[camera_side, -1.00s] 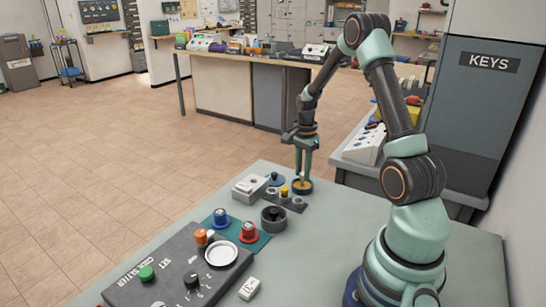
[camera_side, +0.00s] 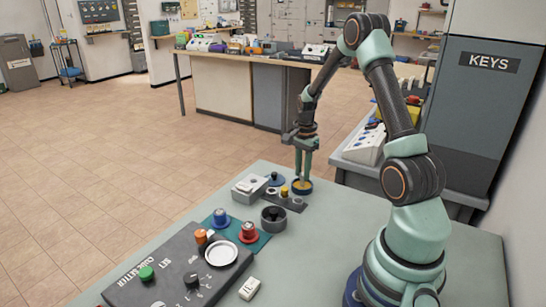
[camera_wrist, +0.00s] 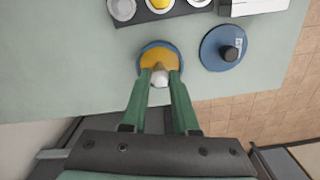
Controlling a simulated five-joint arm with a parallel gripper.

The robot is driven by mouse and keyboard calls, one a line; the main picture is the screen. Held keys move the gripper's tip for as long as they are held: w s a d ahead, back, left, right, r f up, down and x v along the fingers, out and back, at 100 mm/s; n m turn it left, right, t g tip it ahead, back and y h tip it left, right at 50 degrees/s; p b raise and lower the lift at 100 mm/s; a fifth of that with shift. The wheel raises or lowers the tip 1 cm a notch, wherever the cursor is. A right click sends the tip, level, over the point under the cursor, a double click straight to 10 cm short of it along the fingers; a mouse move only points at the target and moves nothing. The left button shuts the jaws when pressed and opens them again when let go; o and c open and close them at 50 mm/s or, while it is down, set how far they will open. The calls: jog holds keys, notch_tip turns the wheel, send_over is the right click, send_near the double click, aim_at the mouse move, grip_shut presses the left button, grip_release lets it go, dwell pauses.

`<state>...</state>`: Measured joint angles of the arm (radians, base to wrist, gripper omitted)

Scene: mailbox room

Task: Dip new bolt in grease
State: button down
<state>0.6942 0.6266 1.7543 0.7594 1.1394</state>
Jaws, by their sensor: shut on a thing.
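My gripper (camera_wrist: 160,76) is shut on a small pale bolt (camera_wrist: 160,79), whose rounded head shows between the fingertips in the wrist view. It points down over a blue-rimmed dish of yellow-brown grease (camera_wrist: 158,57). The dish also shows in the side view (camera_side: 303,192), with my gripper (camera_side: 302,180) directly above it. The bolt's lower end is hidden by the fingers, so I cannot tell how deep it sits in the grease. A blue lid with a black knob (camera_wrist: 212,58) lies beside the dish on the table.
A dark rack (camera_side: 296,205) with yellow and silver round pieces stands close to the dish. Near it are a grey box (camera_side: 249,186) and a dark round pot (camera_side: 273,218). Red (camera_side: 249,231) and blue (camera_side: 220,217) knobbed pieces and a panel (camera_side: 165,262) stand nearer the camera.

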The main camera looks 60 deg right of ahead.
aim_at(302, 174)
jog(key=shift+r, duration=3.5)
